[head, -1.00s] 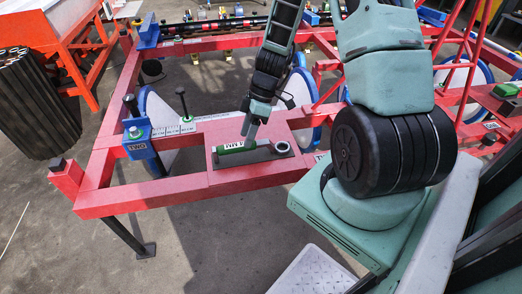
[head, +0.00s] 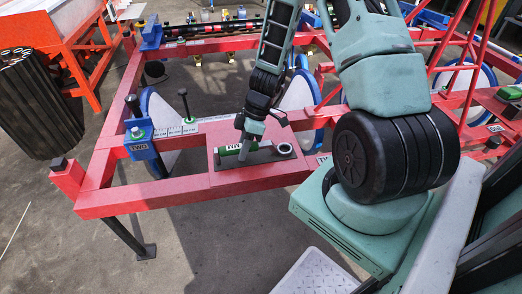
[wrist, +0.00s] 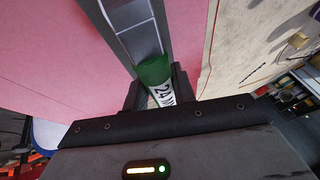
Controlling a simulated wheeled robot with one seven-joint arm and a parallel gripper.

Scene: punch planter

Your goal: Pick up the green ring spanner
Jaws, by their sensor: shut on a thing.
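The green ring spanner (head: 230,149) lies on a red plate (head: 222,168) on the red frame. Its green handle bears a white label, and its grey shank runs right to a round ring end (head: 284,149). My gripper (head: 243,148) reaches down from above onto the handle's right part, where it joins the shank. In the wrist view the handle (wrist: 155,73) with its white "24 M…" label sits between the fingers of my gripper (wrist: 156,92), which are shut on it. The label's end is hidden by the gripper body. I see no clear gap under the spanner.
A blue clamp (head: 139,146) with a black post stands on the frame to the left, with another upright black bolt (head: 184,105) nearby. A red sloping rail (head: 330,95) rises to the right. A bundle of dark tubes (head: 35,105) stands far left.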

